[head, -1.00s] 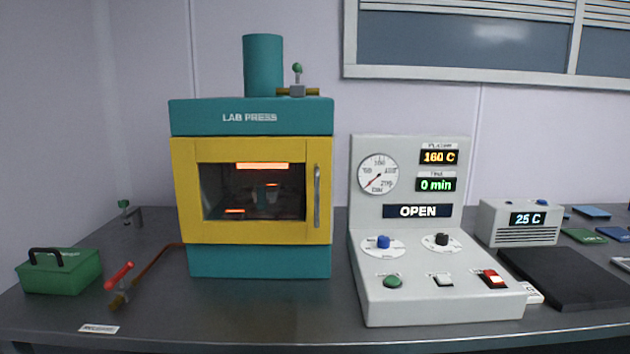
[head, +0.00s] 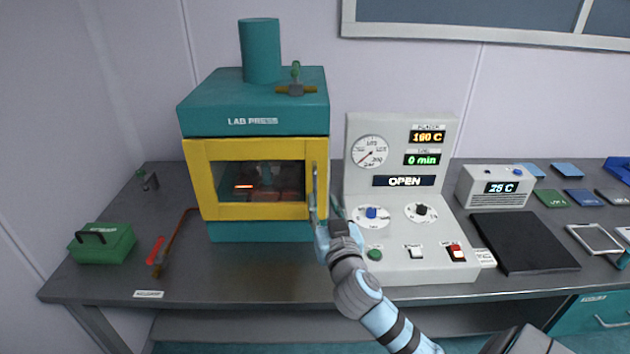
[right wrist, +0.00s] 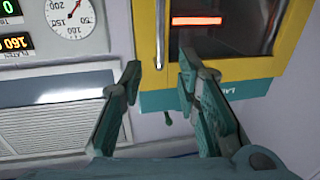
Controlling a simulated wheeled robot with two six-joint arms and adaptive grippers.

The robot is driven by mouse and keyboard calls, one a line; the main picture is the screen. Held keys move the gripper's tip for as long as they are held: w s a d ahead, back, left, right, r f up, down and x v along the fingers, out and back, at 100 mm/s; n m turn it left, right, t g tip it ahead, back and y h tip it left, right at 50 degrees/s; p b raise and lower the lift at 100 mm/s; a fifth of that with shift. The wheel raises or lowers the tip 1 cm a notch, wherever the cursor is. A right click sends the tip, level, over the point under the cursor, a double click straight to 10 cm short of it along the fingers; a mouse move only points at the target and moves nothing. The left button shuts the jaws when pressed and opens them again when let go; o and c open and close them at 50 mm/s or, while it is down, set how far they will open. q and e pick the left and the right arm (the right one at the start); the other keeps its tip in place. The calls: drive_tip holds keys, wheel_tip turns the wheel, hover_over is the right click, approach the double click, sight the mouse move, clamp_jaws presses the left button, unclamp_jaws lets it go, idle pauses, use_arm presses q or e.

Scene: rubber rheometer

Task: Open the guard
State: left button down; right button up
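The guard (head: 215,212) is a yellow-framed door with a dark window on the front of the teal lab press (head: 240,108). It looks closed. Its upright metal handle (head: 316,180) is at its right edge. My right gripper (head: 325,203) is open at the handle's lower part in the head view. In the right wrist view, which looks upside down, the handle (right wrist: 161,35) shows between the lines of the two open fingers (right wrist: 160,72). The guard's yellow frame (right wrist: 148,45) is just ahead. Contact with the handle cannot be told. My left gripper is not in view.
The control panel (head: 365,265) stands close right of the press, beside my right gripper. A green box (head: 105,247) and a red-handled tool (head: 155,250) lie left on the bench. The bench front (head: 230,285) before the press is clear.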

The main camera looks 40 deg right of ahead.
sight(315, 185)
drive_tip(key=x, duration=0.9)
drive_tip(key=shift+w+d, duration=0.15)
drive_tip(key=shift+w, duration=0.05)
clamp_jaws()
